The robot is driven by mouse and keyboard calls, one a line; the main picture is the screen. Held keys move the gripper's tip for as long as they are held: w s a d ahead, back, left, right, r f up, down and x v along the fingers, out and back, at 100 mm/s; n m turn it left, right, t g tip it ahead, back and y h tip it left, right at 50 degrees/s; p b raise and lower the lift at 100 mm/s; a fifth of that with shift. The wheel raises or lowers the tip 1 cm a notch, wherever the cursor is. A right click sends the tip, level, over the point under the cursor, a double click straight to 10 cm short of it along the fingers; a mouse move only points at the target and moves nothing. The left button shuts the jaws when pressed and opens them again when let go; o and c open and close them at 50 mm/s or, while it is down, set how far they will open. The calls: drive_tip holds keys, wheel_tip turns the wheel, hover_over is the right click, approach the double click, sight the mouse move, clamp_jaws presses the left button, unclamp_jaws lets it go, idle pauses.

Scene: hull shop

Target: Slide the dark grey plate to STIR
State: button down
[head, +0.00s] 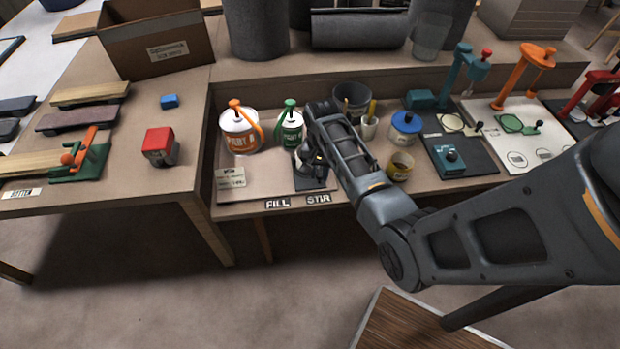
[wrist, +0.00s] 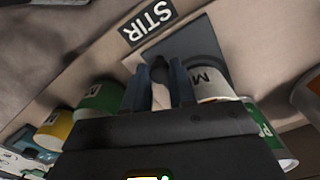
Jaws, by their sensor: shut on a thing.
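The dark grey plate (head: 312,184) lies on the bench just behind the STIR label (head: 318,198), with the FILL label (head: 277,203) to its left. In the wrist view the plate (wrist: 205,44) reaches close to the STIR label (wrist: 146,22). My gripper (head: 309,163) is low over the plate, pointing down. A white can marked M (wrist: 209,86) stands at the plate beside the fingers. My gripper hides most of this in the head view.
The orange-lidded paint can (head: 239,132) and green-topped can (head: 290,131) stand left of my arm. A small sign (head: 231,181) is at the front left.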

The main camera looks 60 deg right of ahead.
drive_tip(key=shift+s+d, duration=0.75)
drive_tip(key=shift+s, duration=0.2)
drive_tip(key=c, duration=1.2)
unclamp_jaws()
drive_tip(key=shift+s+d, duration=0.1)
drive_tip(key=shift+r+p, duration=0.3)
drive_tip(key=shift+r, duration=0.05)
wheel_tip(320, 180, up, 7)
